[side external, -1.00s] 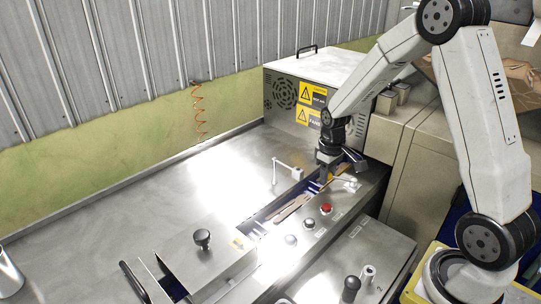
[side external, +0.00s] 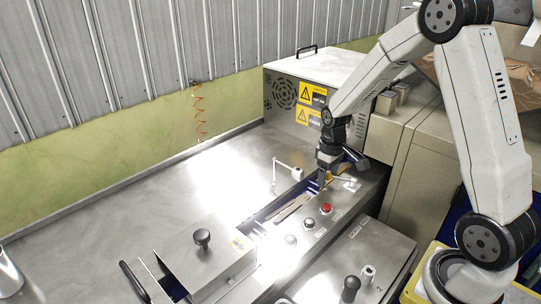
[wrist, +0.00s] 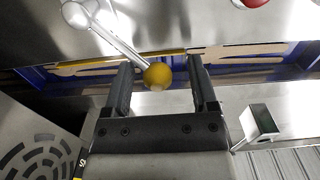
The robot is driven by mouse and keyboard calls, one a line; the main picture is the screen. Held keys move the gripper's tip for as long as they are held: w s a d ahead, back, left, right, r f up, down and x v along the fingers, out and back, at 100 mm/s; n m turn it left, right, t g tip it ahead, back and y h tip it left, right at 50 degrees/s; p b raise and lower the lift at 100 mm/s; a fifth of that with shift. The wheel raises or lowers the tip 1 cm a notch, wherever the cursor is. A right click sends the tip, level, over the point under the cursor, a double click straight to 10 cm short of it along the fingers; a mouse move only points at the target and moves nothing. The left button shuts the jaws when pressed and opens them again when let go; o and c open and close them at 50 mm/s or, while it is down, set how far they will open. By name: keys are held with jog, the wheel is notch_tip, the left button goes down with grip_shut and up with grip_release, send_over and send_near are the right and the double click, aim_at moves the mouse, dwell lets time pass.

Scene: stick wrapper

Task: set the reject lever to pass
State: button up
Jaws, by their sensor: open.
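The reject lever is a thin metal rod (wrist: 122,44) ending in a yellow ball knob (wrist: 157,76). Its rod runs up and left in the wrist view to a silver pivot (wrist: 80,13) on the metal panel. My gripper (wrist: 160,62) is open, with one finger on each side of the yellow knob and a visible gap on both sides. In the side external view my gripper (side external: 324,181) is low over the far end of the channel, beside the lever; its fingers partly hide the knob there. Any pass marking is not readable.
A blue-lined channel (side external: 262,218) holds wooden sticks (side external: 292,208). A red button (side external: 326,208) and other controls sit along the panel. A small white post with an arm (side external: 275,172) stands left of my gripper. A vented box (side external: 285,90) rises behind.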

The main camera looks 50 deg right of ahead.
jog(key=shift+r, duration=3.75)
jog(key=shift+a, duration=0.1)
jog(key=shift+t, duration=0.7)
jog(key=s+a, duration=0.1)
jog(key=a, duration=0.1)
jog(key=s+a+f, duration=0.1)
jog(key=a, duration=0.2)
jog(key=s+a, duration=0.2)
jog(key=a, duration=0.1)
jog(key=shift+s+f, duration=0.1)
jog(key=shift+f, duration=0.3)
jog(key=shift+t, duration=0.6)
jog(key=s+a, duration=0.1)
jog(key=s+a+f, duration=0.1)
jog(key=s+a, duration=0.2)
jog(key=a, duration=0.1)
jog(key=shift+s+f, duration=0.25)
jog(key=shift+s, duration=0.1)
jog(key=shift+s+a+f, duration=0.15)
jog(key=shift+s+a, duration=0.05)
jog(key=shift+s, duration=0.15)
